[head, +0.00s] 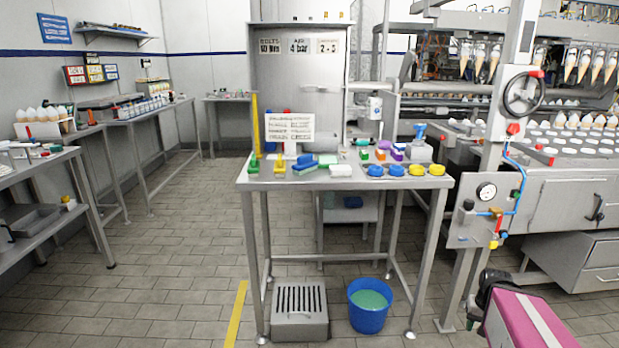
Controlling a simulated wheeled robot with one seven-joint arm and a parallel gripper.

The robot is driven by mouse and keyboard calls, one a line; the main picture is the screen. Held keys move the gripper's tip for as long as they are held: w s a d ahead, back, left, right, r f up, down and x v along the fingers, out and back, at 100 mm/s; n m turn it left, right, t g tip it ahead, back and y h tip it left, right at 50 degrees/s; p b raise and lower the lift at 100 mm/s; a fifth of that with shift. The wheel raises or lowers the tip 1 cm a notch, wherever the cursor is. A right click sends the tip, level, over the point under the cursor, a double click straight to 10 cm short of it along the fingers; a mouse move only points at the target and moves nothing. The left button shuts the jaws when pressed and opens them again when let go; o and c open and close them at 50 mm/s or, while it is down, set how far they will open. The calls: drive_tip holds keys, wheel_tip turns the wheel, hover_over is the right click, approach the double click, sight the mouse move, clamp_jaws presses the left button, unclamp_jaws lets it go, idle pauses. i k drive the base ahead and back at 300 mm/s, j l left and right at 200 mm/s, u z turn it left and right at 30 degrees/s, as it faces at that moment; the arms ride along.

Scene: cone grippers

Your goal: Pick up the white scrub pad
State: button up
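The white scrub pad (341,170) lies flat on the steel work table (300,181), near the middle of its top. It looks pale white and block-shaped. No gripper is near the pad.
A white sign (289,128) stands behind the pads. Yellow round items (417,169), coloured brushes and a spray bottle (420,131) share the tabletop. A blue bucket (370,308) and grey box (299,311) stand below. A gauge post (487,190) rises at right. Floor at left is clear.

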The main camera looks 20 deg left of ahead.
sight(335, 172)
drive_tip(key=u, duration=0.45)
drive_tip(key=i+u, duration=0.1)
drive_tip(key=u, duration=0.75)
drive_tip(key=i+l+u, duration=0.1)
drive_tip(key=u, duration=0.35)
drive_tip(key=i+l, duration=0.15)
drive_tip(key=l, duration=0.15)
drive_tip(key=i+l, duration=0.15)
drive_tip(key=l, duration=0.15)
drive_tip(key=i+l+u, duration=0.1)
drive_tip(key=i+l, duration=0.2)
drive_tip(key=l, duration=0.3)
drive_tip(key=k+l+z, duration=0.15)
drive_tip(key=k, duration=0.2)
drive_tip(key=k+l+z, duration=0.15)
drive_tip(key=k+l, duration=0.05)
drive_tip(key=k, duration=0.1)
